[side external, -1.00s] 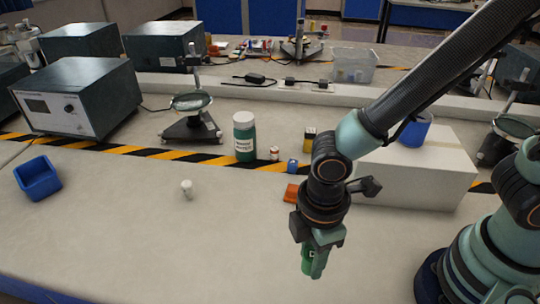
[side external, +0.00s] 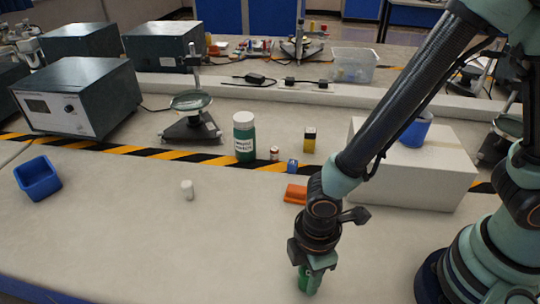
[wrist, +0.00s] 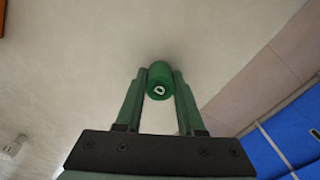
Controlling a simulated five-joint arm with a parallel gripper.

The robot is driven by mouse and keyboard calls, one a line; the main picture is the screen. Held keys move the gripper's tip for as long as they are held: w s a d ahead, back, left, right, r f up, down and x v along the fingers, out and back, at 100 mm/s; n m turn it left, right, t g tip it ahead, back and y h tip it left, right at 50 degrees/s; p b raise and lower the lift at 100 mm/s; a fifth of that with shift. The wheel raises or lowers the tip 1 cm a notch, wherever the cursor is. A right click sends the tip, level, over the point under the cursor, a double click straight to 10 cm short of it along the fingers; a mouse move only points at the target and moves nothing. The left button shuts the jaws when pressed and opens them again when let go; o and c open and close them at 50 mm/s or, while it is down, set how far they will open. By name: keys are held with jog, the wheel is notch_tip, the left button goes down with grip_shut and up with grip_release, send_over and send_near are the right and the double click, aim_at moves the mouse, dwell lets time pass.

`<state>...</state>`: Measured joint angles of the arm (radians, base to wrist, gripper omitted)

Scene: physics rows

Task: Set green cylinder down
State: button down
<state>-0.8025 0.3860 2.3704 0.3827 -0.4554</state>
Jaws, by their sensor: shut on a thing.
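The green cylinder (wrist: 160,77) is between the two fingers of my gripper (wrist: 160,80) in the wrist view, with a pale mark on its end. In the side external view my gripper (side external: 310,272) points down low over the front of the bench, and the lower part of the green cylinder (side external: 308,285) shows between the fingers. The gripper is shut on it. The cylinder looks close to the bench top. I cannot tell whether it touches.
A small white cylinder (side external: 187,190) and a blue bin (side external: 38,178) are to the left. A white box (side external: 440,172) is at the right. The front middle bench is clear.

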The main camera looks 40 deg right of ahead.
jog(key=shift+f, duration=0.1)
jog(key=c, duration=0.5)
grip_release()
notch_tip(320, 180, up, 12)
jog(key=shift+w+d+r+m+t, duration=1.15)
jog(key=shift+d+r+m, duration=1.1)
jog(key=shift+d, duration=1.3)
jog(key=shift+w+d+r+m+t, duration=0.7)
jog(key=shift+w+d+r+m, duration=1)
jog(key=shift+d+m, duration=1.35)
jog(key=shift+w+d+r+m+t, duration=1.05)
jog(key=shift+d+r+m, duration=1.05)
jog(key=shift+d, duration=1.95)
jog(key=shift+w+r, duration=0.1)
jog(key=shift+r, duration=0.05)
